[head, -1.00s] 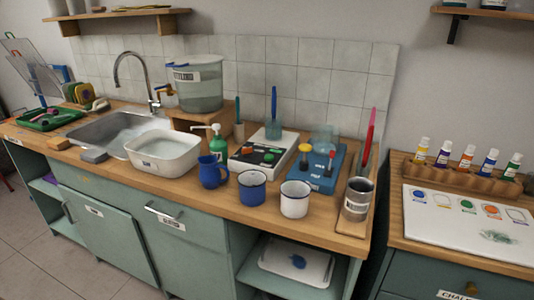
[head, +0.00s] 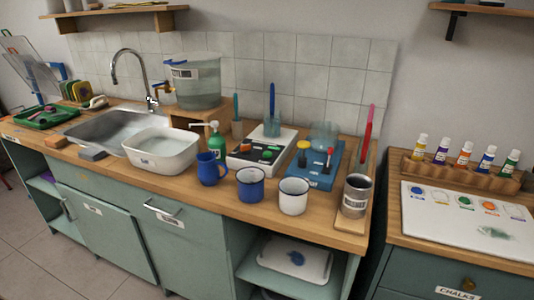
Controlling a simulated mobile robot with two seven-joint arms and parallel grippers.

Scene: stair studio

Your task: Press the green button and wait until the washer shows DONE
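Two small machines stand on the wooden counter, and I cannot tell from any readable label which is the washer. The white machine (head: 242,166) has a dark front panel, a green button (head: 271,150) and an orange-red one (head: 246,146). A clear beaker (head: 272,129) with a blue-handled brush (head: 272,97) stands at its back. The blue machine (head: 320,178) has a yellow knob (head: 304,145), a red knob (head: 330,151) and a clear beaker (head: 323,135) behind. No DONE text is legible on either. Neither gripper is in view.
A green pump bottle (head: 217,144) and white basin (head: 161,149) are left. A paint table (head: 480,262) stands right, across a gap.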

